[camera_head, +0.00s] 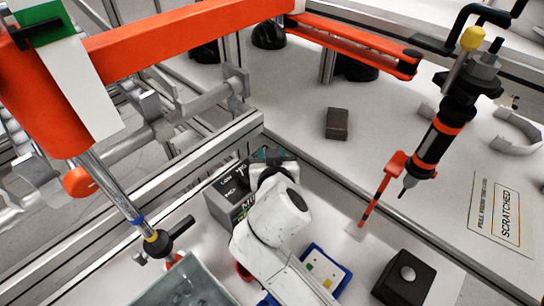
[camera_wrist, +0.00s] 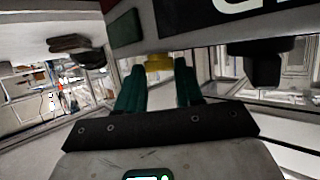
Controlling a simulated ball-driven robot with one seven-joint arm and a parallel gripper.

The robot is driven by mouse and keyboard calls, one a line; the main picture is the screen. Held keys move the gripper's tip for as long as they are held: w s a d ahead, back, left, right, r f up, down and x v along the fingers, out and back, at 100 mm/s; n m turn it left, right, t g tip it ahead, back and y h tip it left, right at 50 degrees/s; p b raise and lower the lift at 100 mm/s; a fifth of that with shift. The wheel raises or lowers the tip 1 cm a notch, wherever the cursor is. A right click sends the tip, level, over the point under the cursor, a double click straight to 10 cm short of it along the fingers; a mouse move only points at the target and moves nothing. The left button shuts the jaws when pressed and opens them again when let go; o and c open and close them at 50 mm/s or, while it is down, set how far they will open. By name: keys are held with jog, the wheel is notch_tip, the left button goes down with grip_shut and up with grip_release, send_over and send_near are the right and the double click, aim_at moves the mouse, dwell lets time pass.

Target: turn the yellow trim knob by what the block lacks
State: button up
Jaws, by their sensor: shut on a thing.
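A yellow trim knob (camera_wrist: 159,62) shows in the wrist view, between the tips of my gripper's two teal fingers. My gripper (camera_wrist: 158,78) is shut on it. The knob's pointer or any marks around it cannot be made out. In the head view my gripper (camera_head: 272,155) is at the far top edge of a dark grey labelled box (camera_head: 229,197), and my white arm hides part of it. The knob is hidden in that view. A small dark brown block (camera_head: 337,123) lies on the light bench behind. I cannot tell whether it is the task's block.
A blue-edged panel with coloured squares (camera_head: 327,268) and a black box with a round silver button (camera_head: 405,279) are to the right of my arm. A hanging screwdriver tool (camera_head: 440,135) and a SCRATCHED sign (camera_head: 499,212) are farther right. A translucent bin (camera_head: 183,285) is at front left.

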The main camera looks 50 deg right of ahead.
jog(key=shift+f, duration=0.1)
jog(key=o, duration=1)
jog(key=shift+o, duration=0.2)
jog(key=shift+a, duration=0.1)
jog(key=b+v, duration=0.2)
jog(key=v, duration=0.8)
jog(key=shift+s+a+r, duration=0.15)
jog(key=shift+s+r, duration=0.05)
jog(key=shift+s, duration=0.1)
